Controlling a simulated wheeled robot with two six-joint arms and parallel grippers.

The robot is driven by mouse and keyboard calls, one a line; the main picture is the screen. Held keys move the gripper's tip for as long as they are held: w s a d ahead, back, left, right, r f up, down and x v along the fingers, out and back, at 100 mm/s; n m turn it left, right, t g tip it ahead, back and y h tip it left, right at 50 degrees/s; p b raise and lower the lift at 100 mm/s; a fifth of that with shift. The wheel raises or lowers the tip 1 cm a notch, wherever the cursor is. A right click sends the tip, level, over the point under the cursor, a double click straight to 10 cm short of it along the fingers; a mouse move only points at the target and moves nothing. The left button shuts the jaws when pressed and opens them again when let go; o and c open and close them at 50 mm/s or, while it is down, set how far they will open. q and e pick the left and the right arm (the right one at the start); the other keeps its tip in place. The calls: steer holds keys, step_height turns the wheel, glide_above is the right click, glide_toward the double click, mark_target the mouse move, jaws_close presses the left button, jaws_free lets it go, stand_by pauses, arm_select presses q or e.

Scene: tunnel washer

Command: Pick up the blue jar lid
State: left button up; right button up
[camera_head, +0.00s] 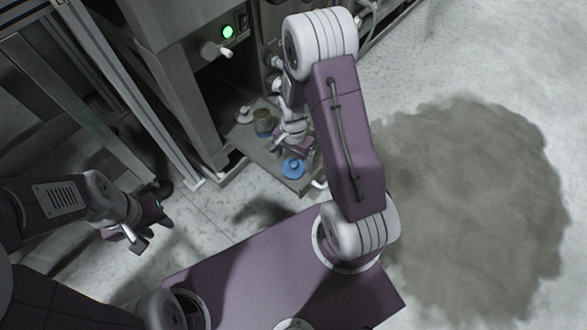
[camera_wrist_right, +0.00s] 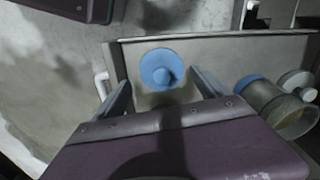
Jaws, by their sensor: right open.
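The blue jar lid (camera_head: 293,168) lies flat near the front corner of a low metal shelf (camera_head: 262,158). It is round with a raised knob and also shows in the right wrist view (camera_wrist_right: 161,69). My right gripper (camera_head: 300,150) is close beside the lid, partly hidden by its own arm in the head view. In the right wrist view its fingers (camera_wrist_right: 163,88) are apart, with the lid just beyond and between them, not gripped. My left gripper (camera_head: 148,222) hangs over the floor at the left, away from the shelf; its finger gap is not clear.
A glass jar with a blue band (camera_head: 264,122) stands behind the lid on the shelf, also at right in the wrist view (camera_wrist_right: 278,105). A pale knobbed part (camera_wrist_right: 297,82) is beside it. The machine cabinet with a green light (camera_head: 228,32) rises behind. A dark wet patch (camera_head: 470,190) covers floor at right.

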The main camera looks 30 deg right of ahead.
mark_target(293, 164)
step_height(293, 164, down, 5)
steer(key=b, duration=0.4)
steer(key=shift+a+f, duration=0.1)
steer(key=shift+r, duration=0.2)
steer(key=shift+c, duration=0.3)
steer(key=c, duration=1)
step_height(293, 164, up, 9)
steer(key=p, duration=0.7)
steer(key=shift+r, duration=0.55)
